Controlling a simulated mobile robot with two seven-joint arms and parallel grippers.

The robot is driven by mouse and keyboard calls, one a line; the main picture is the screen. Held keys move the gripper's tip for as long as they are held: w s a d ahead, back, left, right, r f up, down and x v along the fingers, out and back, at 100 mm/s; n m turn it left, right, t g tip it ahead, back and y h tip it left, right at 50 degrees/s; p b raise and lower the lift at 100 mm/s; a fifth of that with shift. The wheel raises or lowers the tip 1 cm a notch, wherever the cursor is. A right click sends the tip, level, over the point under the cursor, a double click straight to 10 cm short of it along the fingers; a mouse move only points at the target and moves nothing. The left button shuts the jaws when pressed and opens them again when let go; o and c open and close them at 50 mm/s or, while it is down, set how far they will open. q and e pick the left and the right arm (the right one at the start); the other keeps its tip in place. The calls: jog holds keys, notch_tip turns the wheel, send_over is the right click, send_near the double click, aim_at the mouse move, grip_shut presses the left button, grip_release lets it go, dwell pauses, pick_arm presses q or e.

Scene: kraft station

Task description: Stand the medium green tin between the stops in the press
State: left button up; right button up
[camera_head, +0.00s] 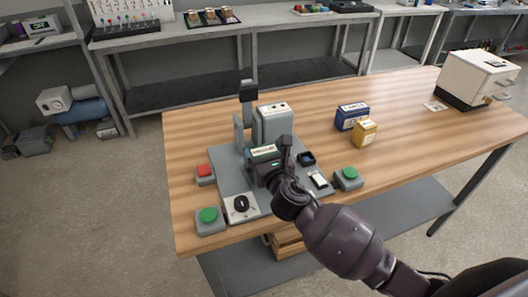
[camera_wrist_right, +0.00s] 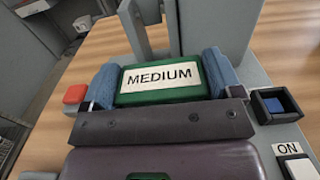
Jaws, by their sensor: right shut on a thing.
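In the right wrist view the tin's top (camera_wrist_right: 160,96) carries a white MEDIUM label. My right gripper (camera_head: 266,160) is shut on the tin, with a blue-grey finger on each side in the wrist view (camera_wrist_right: 160,80). The tin's underside and the stops are hidden, so I cannot tell whether it rests between them. My left gripper is not in view.
Green buttons stand at left (camera_head: 208,214) and right (camera_head: 348,175). Blue (camera_head: 350,118) and yellow (camera_head: 364,134) tins stand behind right.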

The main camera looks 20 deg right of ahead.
jog(key=shift+f, duration=0.15)
jog(key=o, duration=0.8)
jog(key=s, duration=1.2)
jog(key=shift+d, duration=0.2)
